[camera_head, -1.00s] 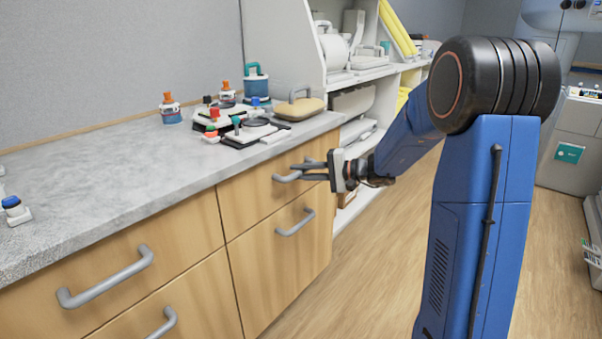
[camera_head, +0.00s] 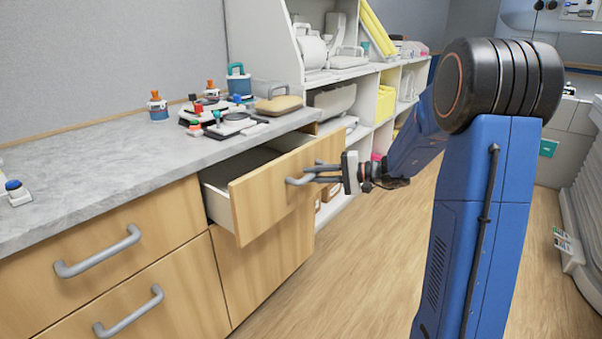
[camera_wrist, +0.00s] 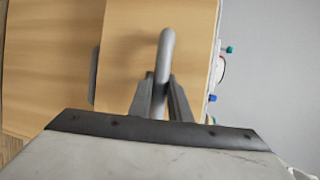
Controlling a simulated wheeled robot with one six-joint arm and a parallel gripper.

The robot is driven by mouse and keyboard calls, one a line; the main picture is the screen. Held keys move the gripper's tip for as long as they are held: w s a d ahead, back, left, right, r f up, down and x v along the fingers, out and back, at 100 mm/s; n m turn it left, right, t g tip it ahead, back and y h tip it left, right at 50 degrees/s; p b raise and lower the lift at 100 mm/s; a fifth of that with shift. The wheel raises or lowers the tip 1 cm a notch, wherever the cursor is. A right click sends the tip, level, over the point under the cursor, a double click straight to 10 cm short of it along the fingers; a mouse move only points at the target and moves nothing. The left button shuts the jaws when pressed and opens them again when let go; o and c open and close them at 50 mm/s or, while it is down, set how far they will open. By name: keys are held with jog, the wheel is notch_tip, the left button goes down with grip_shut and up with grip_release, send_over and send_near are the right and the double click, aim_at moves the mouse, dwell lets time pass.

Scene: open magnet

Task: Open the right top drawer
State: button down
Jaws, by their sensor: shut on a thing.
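The right top drawer (camera_head: 262,196) has a light wood front and stands pulled well out from under the grey counter. Its pale inside shows at the left part behind the front. Its grey bar handle (camera_head: 291,181) is on the front. My gripper (camera_head: 316,174) is shut on this handle from the right. In the wrist view the handle (camera_wrist: 166,48) runs up from between the two dark fingers of my gripper (camera_wrist: 161,95).
The counter (camera_head: 95,178) bears several small devices and a tan-topped case (camera_head: 278,104). Closed drawers with grey handles (camera_head: 98,252) are at the left. Open shelves (camera_head: 385,100) stand behind. The wood floor (camera_head: 370,265) is clear in front of the cabinet.

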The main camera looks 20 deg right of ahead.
jog(key=s+d, duration=1.2)
jog(key=s, duration=0.4)
jog(key=shift+s, duration=0.35)
jog(key=c, duration=1.6)
grip_release()
jog(key=shift+c, duration=0.2)
jog(key=shift+d, duration=0.1)
jog(key=v, duration=1.7)
jog(key=shift+s+d+r, duration=0.1)
